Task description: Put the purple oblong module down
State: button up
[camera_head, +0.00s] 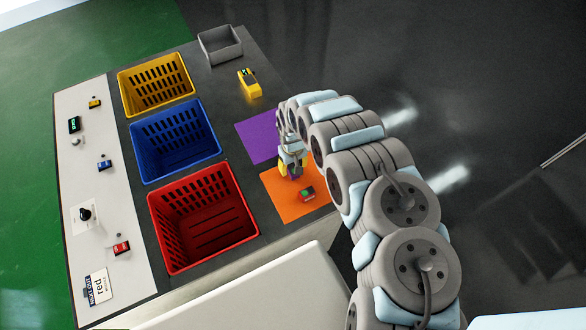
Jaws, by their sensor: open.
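The purple oblong module (295,174) shows as a small dark purple patch at the tips of my gripper (292,168), over the upper part of the orange mat (283,206). My gripper points down and is open around or just above it. The fingers hide most of the module, and I cannot tell whether it touches the mat. A purple mat (257,139) lies just above the orange one in the picture, partly behind my arm.
A red module with a green top (306,194) lies on the orange mat, close to my gripper. Yellow (157,84), blue (172,139) and red (203,215) crates stand to the left. A yellow device (249,84) and a grey bin (220,45) stand at the far end.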

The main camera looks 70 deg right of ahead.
aim_at(293, 169)
notch_tip(293, 169, up, 10)
jog(key=shift+p, duration=0.45)
jog(key=shift+f, duration=0.15)
dwell(0.4)
jog(key=shift+f+b, duration=0.5)
jog(key=shift+f, duration=5.2)
jog(key=shift+r, duration=0.1)
